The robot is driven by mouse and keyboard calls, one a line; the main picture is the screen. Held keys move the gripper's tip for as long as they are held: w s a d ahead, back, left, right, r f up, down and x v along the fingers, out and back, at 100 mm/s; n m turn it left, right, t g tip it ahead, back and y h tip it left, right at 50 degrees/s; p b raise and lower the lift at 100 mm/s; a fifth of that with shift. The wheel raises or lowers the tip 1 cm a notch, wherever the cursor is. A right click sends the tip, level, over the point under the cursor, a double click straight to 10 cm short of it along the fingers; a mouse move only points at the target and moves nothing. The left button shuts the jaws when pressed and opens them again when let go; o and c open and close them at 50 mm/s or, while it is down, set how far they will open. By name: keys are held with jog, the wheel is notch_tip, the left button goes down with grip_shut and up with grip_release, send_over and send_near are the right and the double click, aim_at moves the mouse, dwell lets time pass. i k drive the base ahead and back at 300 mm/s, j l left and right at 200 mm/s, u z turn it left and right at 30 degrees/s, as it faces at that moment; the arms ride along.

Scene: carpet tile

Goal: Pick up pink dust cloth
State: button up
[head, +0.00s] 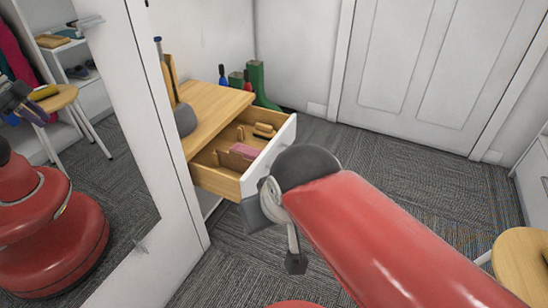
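The pink dust cloth (244,151) lies inside an open wooden drawer (221,180), toward the drawer's front. It is partly hidden by a brown upright item in front of it. My red arm reaches in from the lower right, and its dark joint stands just right of the drawer front. A small dark part (296,263) hangs below that joint, over the carpet and apart from the cloth. It may be part of my gripper, but I cannot make out the fingers or whether they are open.
Brushes (264,130) lie in the drawer. A cabinet top (208,112) holds a grey round-based item (185,119). Green boots (259,84) stand behind. A mirror (75,180) is at left, a stool (522,262) at lower right. Carpet before the door (430,60) is clear.

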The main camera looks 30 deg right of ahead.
aim_at(249, 152)
jog(key=u, duration=1.3)
jog(key=z, duration=1.65)
jog(key=i+l+u, duration=0.2)
jog(key=i+l, duration=0.15)
jog(key=i, duration=0.2)
jog(key=i+l+u, duration=0.2)
jog(key=i+l, duration=0.25)
jog(key=i, duration=0.1)
